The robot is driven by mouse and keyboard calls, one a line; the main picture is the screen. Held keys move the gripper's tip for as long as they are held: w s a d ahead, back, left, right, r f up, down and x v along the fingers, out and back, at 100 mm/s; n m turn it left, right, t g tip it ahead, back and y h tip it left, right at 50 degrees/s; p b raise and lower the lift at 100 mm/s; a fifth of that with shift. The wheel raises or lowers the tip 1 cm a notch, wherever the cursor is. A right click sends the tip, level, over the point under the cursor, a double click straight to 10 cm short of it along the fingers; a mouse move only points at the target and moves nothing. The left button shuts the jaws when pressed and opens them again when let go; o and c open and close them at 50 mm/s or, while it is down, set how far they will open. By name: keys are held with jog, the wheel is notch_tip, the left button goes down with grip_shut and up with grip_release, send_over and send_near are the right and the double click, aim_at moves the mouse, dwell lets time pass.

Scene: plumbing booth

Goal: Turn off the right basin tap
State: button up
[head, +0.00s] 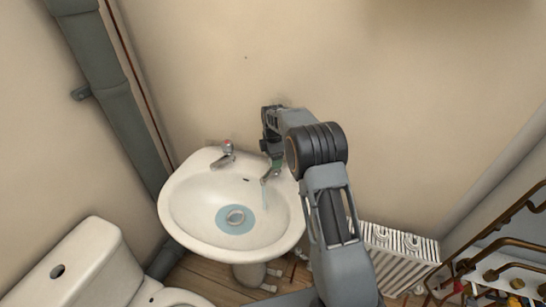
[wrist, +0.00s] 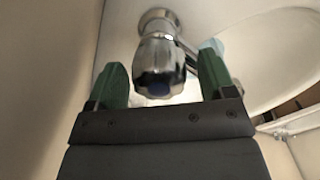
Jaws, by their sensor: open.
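The white basin (head: 185,213) stands against the wall in the head view. The right basin tap (head: 267,178) is at its back right, its top hidden by my arm, with water running from its spout into the bowl. In the wrist view the chrome right tap (wrist: 160,65) has a faceted knob with a dark blue cap. My gripper (wrist: 166,85) is open, its green fingers on either side of the knob with visible gaps. It also shows in the head view (head: 272,160) over the tap. The left tap (head: 228,150) has a red cap.
A toilet (head: 95,265) stands at lower left. A grey pipe (head: 105,85) runs down the wall at left. A white radiator (head: 395,255) is right of the basin, with a rack of copper pipes (head: 500,265) at far right.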

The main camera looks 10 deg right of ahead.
jog(key=c, duration=0.9)
